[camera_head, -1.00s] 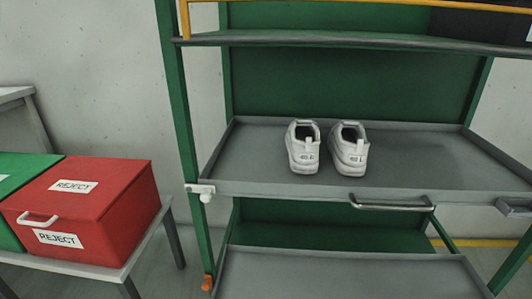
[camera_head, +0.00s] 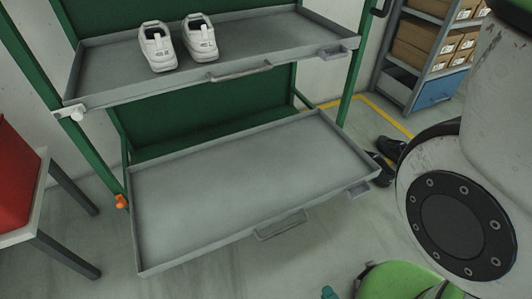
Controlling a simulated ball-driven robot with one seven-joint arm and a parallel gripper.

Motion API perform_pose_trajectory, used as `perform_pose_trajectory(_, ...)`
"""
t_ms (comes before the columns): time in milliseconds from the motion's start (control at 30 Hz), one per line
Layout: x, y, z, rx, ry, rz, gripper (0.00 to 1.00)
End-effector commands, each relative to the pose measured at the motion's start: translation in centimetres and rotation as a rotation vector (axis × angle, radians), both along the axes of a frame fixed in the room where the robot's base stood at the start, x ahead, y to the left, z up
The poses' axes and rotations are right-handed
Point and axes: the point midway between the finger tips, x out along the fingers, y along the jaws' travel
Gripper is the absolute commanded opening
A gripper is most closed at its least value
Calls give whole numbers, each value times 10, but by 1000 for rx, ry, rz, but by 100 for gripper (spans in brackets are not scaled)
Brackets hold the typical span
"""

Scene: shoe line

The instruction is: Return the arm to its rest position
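My arm (camera_head: 465,170) shows at the right edge in the head view as large pale links with a dark round joint cover. My gripper is outside the picture, so its fingers and anything in them are hidden. A pair of white shoes stands side by side on the upper grey tray (camera_head: 110,77) of the green rack: the left shoe (camera_head: 157,47) and the right shoe (camera_head: 200,37). The lower grey tray (camera_head: 250,180) is empty.
A red box (camera_head: 12,180) sits on a table (camera_head: 40,205) at the left. Dark shoes (camera_head: 388,150) lie on the floor right of the rack. A shelf with cardboard boxes (camera_head: 432,40) stands at the back right. A green object (camera_head: 385,280) is at the bottom. Floor shows before the rack.

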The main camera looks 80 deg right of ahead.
Motion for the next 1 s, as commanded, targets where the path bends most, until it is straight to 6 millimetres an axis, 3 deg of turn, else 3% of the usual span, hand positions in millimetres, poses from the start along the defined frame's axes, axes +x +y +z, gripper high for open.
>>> perform_pose_trajectory(367, 17, -21, -9, 97, -11, 25, 34)
perform_pose_trajectory(567, 37, -41, -16, 198, -21, 42, 34)
perform_pose_trajectory(767, 66, -64, -22, 350, -23, 58, 34)
perform_pose_trajectory(1000, 125, -91, -21, 642, 0, 46, 34)
